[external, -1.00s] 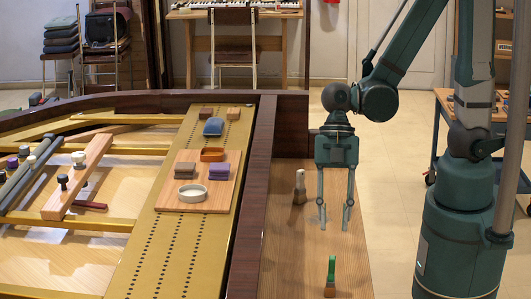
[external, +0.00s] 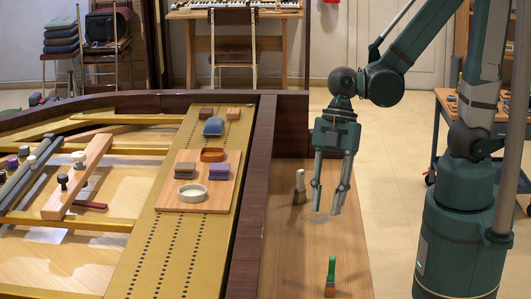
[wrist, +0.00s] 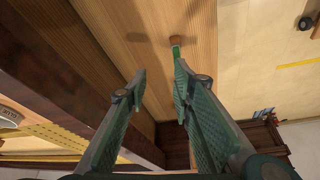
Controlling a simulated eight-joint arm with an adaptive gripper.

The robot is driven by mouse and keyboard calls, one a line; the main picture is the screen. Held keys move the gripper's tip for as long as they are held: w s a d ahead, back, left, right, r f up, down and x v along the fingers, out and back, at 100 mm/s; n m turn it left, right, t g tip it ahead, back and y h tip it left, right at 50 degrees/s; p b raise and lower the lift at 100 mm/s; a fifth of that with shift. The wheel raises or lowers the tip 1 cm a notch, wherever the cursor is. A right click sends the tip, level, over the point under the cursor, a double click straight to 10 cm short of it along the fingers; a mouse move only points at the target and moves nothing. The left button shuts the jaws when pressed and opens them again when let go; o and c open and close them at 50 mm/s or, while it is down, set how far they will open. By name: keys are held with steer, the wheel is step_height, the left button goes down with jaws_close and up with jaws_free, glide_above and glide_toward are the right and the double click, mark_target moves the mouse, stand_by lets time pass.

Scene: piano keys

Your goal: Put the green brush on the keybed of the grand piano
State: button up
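A pale-handled brush (external: 299,187) stands on the board just left of my gripper. The dark piano rim (external: 255,200) runs along the board's left side. Beyond it, a wooden tray (external: 208,207) holds several small items. The board between the two brushes is clear.

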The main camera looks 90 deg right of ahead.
steer(key=d+r+m+t+h, duration=0.4)
steer(key=d+r+m+t, duration=0.1)
steer(key=d+r+m, duration=0.9)
step_height(320, 180, up, 3)
steer(key=shift+r+t, duration=0.1)
steer(key=shift+t, duration=0.2)
